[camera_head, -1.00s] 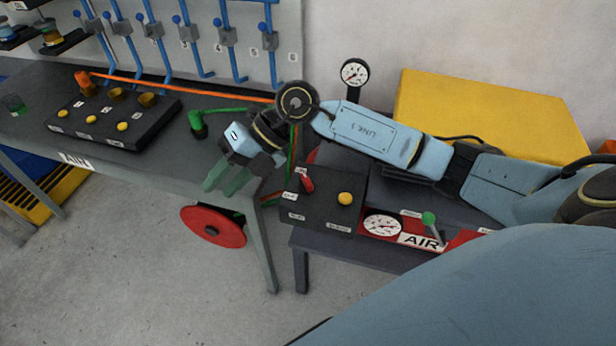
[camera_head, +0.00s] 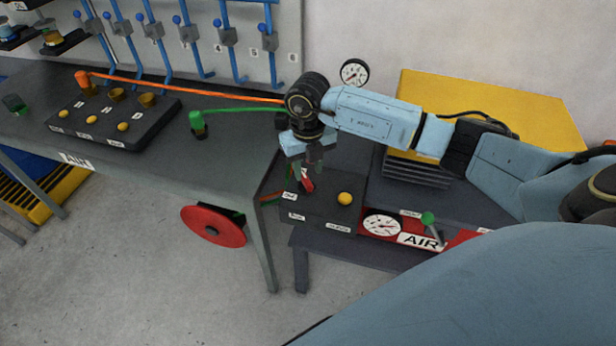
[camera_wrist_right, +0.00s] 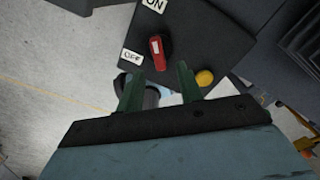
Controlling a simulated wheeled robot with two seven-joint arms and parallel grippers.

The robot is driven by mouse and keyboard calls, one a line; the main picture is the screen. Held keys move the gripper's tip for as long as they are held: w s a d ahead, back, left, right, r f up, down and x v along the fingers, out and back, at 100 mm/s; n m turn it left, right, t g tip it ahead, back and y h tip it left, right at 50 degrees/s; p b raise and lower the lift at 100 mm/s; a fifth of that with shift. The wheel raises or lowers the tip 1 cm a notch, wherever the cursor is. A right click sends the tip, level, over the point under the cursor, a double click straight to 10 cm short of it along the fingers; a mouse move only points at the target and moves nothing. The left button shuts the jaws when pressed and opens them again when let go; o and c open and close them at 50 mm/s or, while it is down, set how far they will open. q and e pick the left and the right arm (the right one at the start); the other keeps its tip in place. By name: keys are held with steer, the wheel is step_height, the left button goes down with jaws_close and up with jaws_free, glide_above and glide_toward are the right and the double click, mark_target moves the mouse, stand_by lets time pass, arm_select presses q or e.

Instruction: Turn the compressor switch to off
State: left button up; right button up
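The compressor switch is a red lever (camera_wrist_right: 158,52) on a dark box (camera_wrist_right: 205,40). In the right wrist view the lever lies nearest the ON label (camera_wrist_right: 155,4) at the top, with the OFF label (camera_wrist_right: 131,57) to its left. In the head view the red lever (camera_head: 307,181) shows at the box's left, partly behind the fingers. My right gripper (camera_head: 308,172) points down over the switch. In the right wrist view its green fingers (camera_wrist_right: 160,85) stand apart with nothing between them, just short of the lever. My left gripper is not in view.
A yellow button (camera_head: 345,199) sits beside the switch on the same box. A gauge (camera_head: 382,225) and a green-handled lever (camera_head: 429,219) are at the front. A table with a button panel (camera_head: 115,115) stands left. An orange hose (camera_head: 190,92) runs behind the gripper.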

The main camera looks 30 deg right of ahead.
mark_target(308, 182)
steer(key=shift+f, duration=2.1)
steer(key=shift+c, duration=0.3)
jaws_close()
